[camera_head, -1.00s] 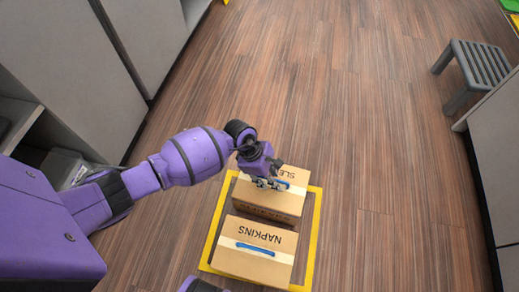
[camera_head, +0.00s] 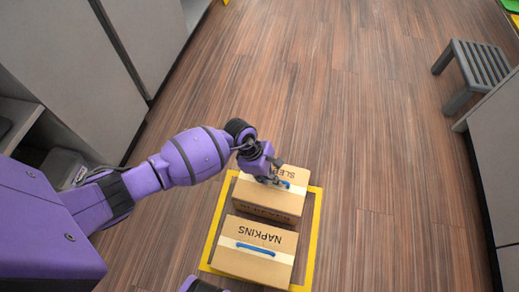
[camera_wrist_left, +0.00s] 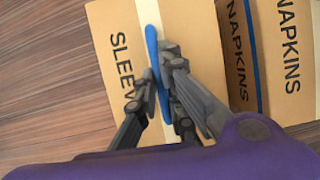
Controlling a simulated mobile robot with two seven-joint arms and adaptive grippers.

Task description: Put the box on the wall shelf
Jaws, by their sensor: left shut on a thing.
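Two cardboard boxes stand inside a yellow floor outline. The far box (camera_head: 262,197) reads SLEE..., the rest of the word hidden, and has a blue handle on top. The near box (camera_head: 254,250) reads NAPKINS and has its own blue handle. My left gripper (camera_head: 272,177) is at the top of the far box. In the left wrist view my left gripper (camera_wrist_left: 158,85) is shut on the blue handle (camera_wrist_left: 155,55) of the SLEE... box (camera_wrist_left: 120,28). The NAPKINS box (camera_wrist_left: 285,80) shows at the right there. No wall shelf is identifiable in view.
The yellow outline (camera_head: 316,222) lies on the wooden floor. Grey cabinets (camera_head: 65,45) line the left, with an open compartment at lower left. A grey slatted stool (camera_head: 478,65) and a grey cabinet (camera_head: 495,150) stand at the right. The middle floor is clear.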

